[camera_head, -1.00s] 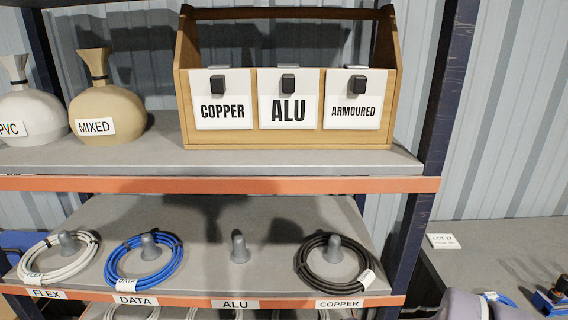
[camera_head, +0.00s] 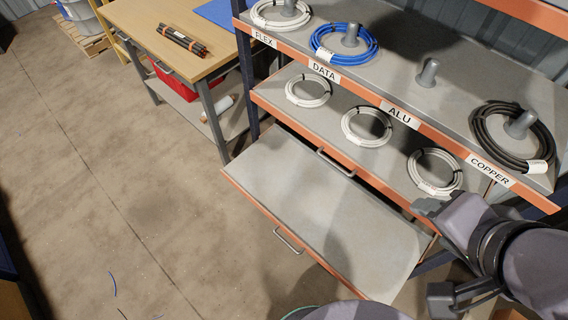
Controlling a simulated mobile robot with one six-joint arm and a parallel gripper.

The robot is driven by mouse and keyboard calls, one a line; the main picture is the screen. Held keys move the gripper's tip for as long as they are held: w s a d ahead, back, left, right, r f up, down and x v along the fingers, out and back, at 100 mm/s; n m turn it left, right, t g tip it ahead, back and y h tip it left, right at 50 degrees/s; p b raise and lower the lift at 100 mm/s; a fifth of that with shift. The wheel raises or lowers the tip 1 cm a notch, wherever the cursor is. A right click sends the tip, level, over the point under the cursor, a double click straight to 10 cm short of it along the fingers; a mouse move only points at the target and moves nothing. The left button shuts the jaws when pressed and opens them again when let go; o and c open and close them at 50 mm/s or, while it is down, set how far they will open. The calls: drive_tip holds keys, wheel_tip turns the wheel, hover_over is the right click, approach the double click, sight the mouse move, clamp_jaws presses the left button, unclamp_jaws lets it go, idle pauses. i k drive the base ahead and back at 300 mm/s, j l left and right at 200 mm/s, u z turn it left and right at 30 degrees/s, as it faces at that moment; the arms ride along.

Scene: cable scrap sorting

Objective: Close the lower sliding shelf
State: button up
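The lower sliding shelf (camera_head: 300,200) is a grey board with an orange front edge, pulled well out of the rack over the floor. Its bar handle (camera_head: 288,240) is on the front edge. It is bare apart from shadows. My gripper (camera_head: 434,252) is at the lower right, beside the right end of the pulled-out shelf. Its two dark fingertips are apart with nothing between them. It is clear of the handle.
Above it, another shelf (camera_head: 268,90) with its own handle (camera_head: 335,163) holds three white coils. The top shelf has a blue coil (camera_head: 343,42) and a black coil (camera_head: 510,138) on pegs. A wooden workbench (camera_head: 170,62) stands left.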

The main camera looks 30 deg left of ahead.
sight(371, 247)
drive_tip(key=k+u, duration=0.15)
drive_tip(key=u, duration=0.2)
drive_tip(key=k+u, duration=0.2)
drive_tip(key=u, duration=0.15)
drive_tip(key=k+u, duration=0.15)
drive_tip(key=u, duration=0.2)
drive_tip(key=i+j+z, duration=0.3)
drive_tip(key=i+j, duration=0.45)
